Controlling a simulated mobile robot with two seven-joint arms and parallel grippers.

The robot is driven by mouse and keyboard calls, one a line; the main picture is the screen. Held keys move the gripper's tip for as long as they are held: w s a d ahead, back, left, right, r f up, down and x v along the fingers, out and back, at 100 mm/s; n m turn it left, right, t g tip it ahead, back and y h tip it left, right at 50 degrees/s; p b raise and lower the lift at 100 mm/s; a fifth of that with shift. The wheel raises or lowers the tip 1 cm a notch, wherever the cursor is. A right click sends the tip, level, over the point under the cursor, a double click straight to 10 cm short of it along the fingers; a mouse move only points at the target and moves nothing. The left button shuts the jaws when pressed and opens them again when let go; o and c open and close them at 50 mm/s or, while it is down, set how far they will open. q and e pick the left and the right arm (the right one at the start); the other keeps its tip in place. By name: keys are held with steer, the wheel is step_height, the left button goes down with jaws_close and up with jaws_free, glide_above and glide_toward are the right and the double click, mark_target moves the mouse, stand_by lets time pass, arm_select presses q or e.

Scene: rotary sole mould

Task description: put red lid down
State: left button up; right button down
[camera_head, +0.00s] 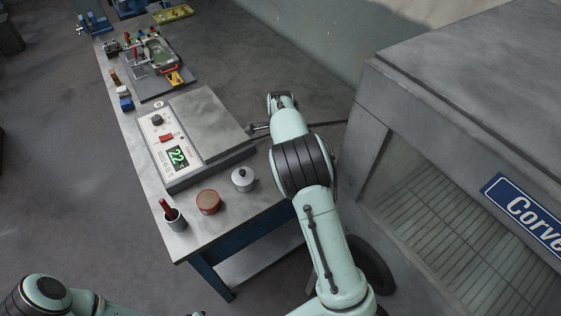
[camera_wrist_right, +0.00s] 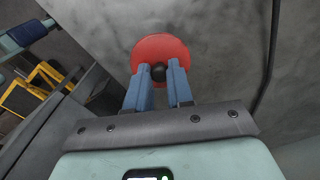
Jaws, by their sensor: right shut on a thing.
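The red lid (camera_wrist_right: 160,58) is a round disc with a dark knob (camera_wrist_right: 158,73) at its middle. In the right wrist view, my right gripper (camera_wrist_right: 158,76) is shut on the knob, with one blue finger on each side. The lid is beyond the fingertips against a grey background; I cannot tell whether it touches anything. In the head view my right arm reaches up past the table's right edge, and I cannot make out the lid or fingertips there. A round tin with a reddish-brown top (camera_head: 208,202) stands on the table. My left gripper is not in view.
A grey-lidded tin (camera_head: 243,180) and a cup with a red-brown handle (camera_head: 172,216) stand near the table's front edge (camera_head: 225,222). A control box with a green display (camera_head: 178,156) lies behind them. A large grey cabinet (camera_head: 455,110) stands at the right.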

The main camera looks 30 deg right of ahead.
steer(key=shift+f, duration=2.1)
steer(key=shift+f, duration=0.1)
steer(key=c, duration=1)
jaws_free()
step_height(320, 180, up, 12)
steer(key=shift+r, duration=0.15)
